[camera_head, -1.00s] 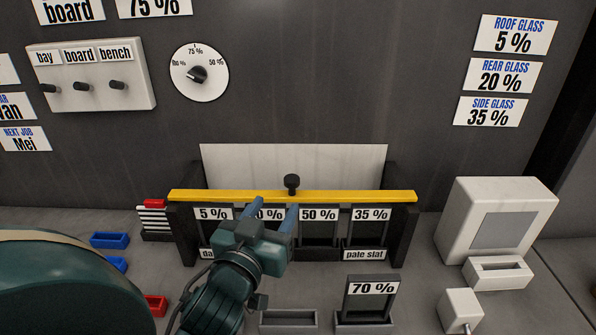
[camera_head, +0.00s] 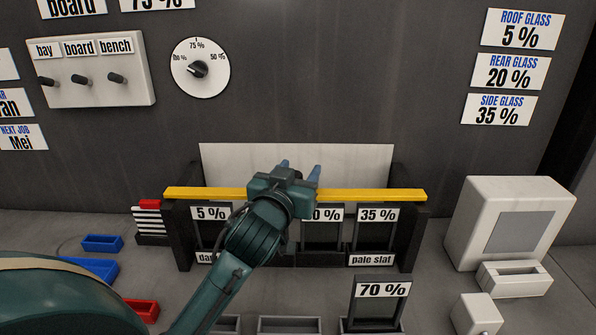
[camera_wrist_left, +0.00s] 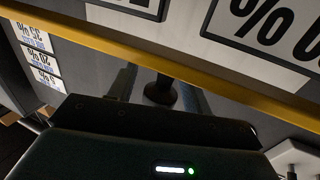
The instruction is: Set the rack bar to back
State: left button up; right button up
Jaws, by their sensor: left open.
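The yellow rack bar (camera_head: 372,195) lies across the front top of the dark rack (camera_head: 410,240), above sample cards labelled 5 % and 35 %. My left gripper (camera_head: 301,170) is open over the middle of the bar and hides its black knob in the head view. In the left wrist view, the bar (camera_wrist_left: 200,72) crosses the picture and the black knob (camera_wrist_left: 160,92) shows between the fingers of my gripper (camera_wrist_left: 158,90). I cannot tell whether the fingers touch the knob. My right gripper is not in view.
A white panel (camera_head: 230,160) stands behind the bar. A 70 % card (camera_head: 382,290) stands in front of the rack. A white machine (camera_head: 512,222) is at the right; blue bins (camera_head: 88,268) and a red bin (camera_head: 143,308) are at the left.

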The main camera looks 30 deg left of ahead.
pick_arm(q)
jog(key=shift+c, duration=0.4)
grip_shut()
